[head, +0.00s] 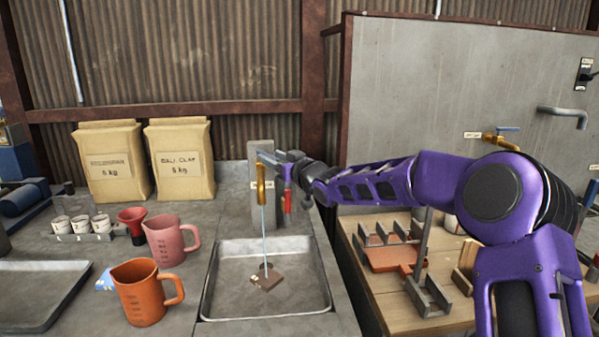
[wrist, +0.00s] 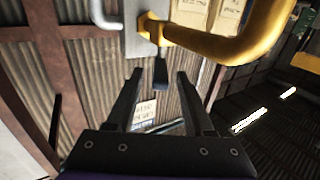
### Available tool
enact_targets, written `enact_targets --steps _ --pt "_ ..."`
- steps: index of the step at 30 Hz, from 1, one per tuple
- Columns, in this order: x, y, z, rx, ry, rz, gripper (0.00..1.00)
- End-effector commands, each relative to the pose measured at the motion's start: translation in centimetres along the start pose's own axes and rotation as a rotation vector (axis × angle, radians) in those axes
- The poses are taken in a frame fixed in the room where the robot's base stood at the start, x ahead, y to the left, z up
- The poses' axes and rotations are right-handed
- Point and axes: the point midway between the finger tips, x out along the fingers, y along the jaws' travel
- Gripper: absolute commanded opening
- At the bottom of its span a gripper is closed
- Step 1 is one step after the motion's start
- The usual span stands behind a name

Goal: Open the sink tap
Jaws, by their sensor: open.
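The sink tap has a brass spout (head: 262,185) on a grey upright plate (head: 262,152) behind the steel sink (head: 210,285). A thin pale stream of water (head: 264,235) falls from the spout into the basin. My gripper (head: 283,166) is at the tap, just right of the spout, with its jaws open. In the wrist view the brass spout (wrist: 235,45) curves to the upper right. A short dark lever (wrist: 161,72) hangs from its brass fitting, between the fingertips of my open gripper (wrist: 160,82). I cannot tell whether a finger touches it.
A brown piece (head: 267,280) lies in the sink. An orange jug (head: 140,292) and a pink jug (head: 166,241) stand left of it. Two clay bags (head: 180,160) stand behind. A wooden bench (head: 385,300) with metal racks is at right. Another brass tap (head: 497,141) is on the wall.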

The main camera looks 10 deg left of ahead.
Motion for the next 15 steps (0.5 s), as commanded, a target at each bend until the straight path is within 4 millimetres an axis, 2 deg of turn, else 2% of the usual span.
enact_targets --steps 1,15 --pt "-1.1 0.1 -0.1 -0.002 0.0 0.002 0.53" --pt "-10.7 0.1 -0.1 -0.002 -0.001 0.004 0.53"
